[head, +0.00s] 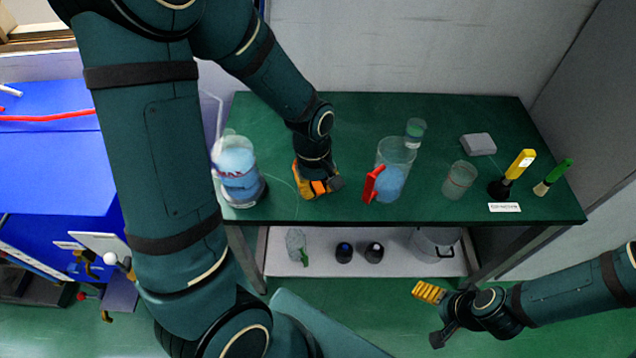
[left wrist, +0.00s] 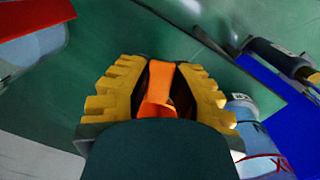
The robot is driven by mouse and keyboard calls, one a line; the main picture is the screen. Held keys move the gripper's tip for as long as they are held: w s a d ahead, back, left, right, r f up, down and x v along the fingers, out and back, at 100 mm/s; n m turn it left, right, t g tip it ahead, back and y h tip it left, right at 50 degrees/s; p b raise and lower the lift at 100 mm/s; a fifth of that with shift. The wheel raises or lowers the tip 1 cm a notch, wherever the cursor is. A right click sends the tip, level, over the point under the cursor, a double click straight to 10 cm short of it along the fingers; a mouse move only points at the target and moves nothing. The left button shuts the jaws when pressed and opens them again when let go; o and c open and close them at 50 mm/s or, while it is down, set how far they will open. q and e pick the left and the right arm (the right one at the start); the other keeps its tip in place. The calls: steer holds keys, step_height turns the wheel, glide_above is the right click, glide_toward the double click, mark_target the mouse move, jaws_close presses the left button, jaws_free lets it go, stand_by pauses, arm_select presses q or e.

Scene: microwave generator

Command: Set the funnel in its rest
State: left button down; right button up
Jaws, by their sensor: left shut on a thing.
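My left gripper (head: 316,188) is low over the green bench, between the blue-filled vessel and the red-handled beaker. In the left wrist view its yellow fingers (left wrist: 157,95) are shut on an orange piece (left wrist: 160,92). Most of this piece is hidden, so I cannot tell whether it is the funnel. I cannot make out a funnel or its rest for certain elsewhere. My right gripper (head: 430,293) is low at the right, in front of the bench and away from its top; its finger gap is not clear.
The red-handled beaker (head: 396,158) stands close right of my left gripper, the blue-filled vessel (head: 238,168) to its left. A clear cup (head: 459,180), a grey block (head: 478,144) and yellow-handled (head: 520,165) and green-handled (head: 555,174) tools are further right. Bottles (head: 373,252) stand on the lower shelf.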

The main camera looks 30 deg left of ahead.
arm_select(q)
steer(key=shift+f, duration=0.35)
steer(key=c, duration=0.8)
jaws_free()
steer(key=shift+c, duration=0.2)
step_height(320, 180, up, 12)
steer(key=a, duration=0.1)
steer(key=shift+a, duration=0.15)
steer(key=shift+w, duration=0.1)
